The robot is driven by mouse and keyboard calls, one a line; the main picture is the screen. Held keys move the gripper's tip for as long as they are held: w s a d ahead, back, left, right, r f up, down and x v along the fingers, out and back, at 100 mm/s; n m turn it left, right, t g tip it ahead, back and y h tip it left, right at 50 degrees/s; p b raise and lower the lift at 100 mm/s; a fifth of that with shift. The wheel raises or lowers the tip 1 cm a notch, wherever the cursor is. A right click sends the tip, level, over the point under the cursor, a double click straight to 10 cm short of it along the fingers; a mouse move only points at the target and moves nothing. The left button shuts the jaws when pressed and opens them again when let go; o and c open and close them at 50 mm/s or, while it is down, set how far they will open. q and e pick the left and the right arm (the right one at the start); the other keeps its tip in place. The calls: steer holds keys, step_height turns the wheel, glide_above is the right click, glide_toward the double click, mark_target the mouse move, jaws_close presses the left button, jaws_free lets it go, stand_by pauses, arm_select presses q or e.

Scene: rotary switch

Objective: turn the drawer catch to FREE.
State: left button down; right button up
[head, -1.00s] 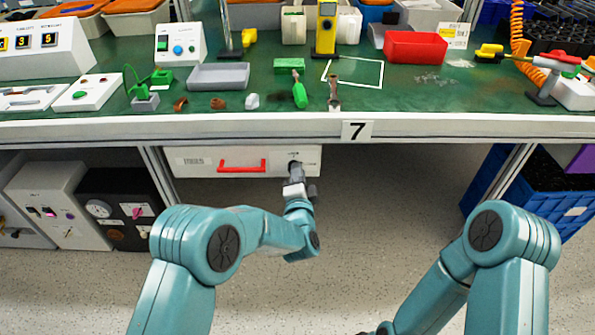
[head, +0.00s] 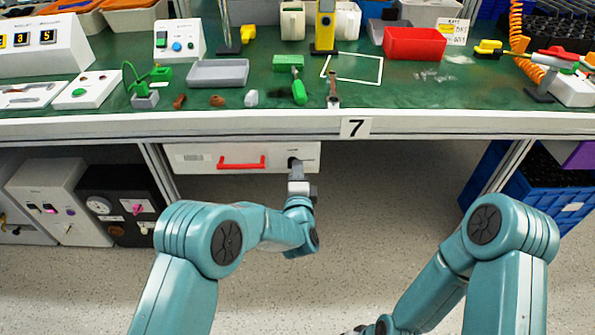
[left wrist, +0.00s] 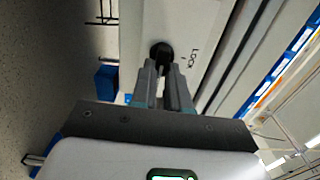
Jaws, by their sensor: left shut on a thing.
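The drawer (head: 200,158) hangs under the bench, a white front with a red handle (head: 241,162). Its catch, a small black knob (left wrist: 161,53), is at the right end of the drawer front; the word LOCK is printed beside it in the left wrist view. My left gripper (head: 296,168) reaches up to the catch from below. In the left wrist view its two fingers (left wrist: 163,72) are closed around the knob. The gripper hides most of the catch in the head view, and I cannot read the knob's pointing direction. My right gripper is not in view.
Grey and black control boxes (head: 117,205) stand at the lower left. A blue crate (head: 550,190) stands at the lower right. The floor between is clear.

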arm_select(q)
steer(key=c, duration=1.1)
jaws_free()
steer(key=shift+s, duration=0.1)
steer(key=s+p, duration=0.2)
steer(key=s, duration=1.4)
steer(key=shift+s+p, duration=0.1)
steer(key=shift+p, duration=0.25)
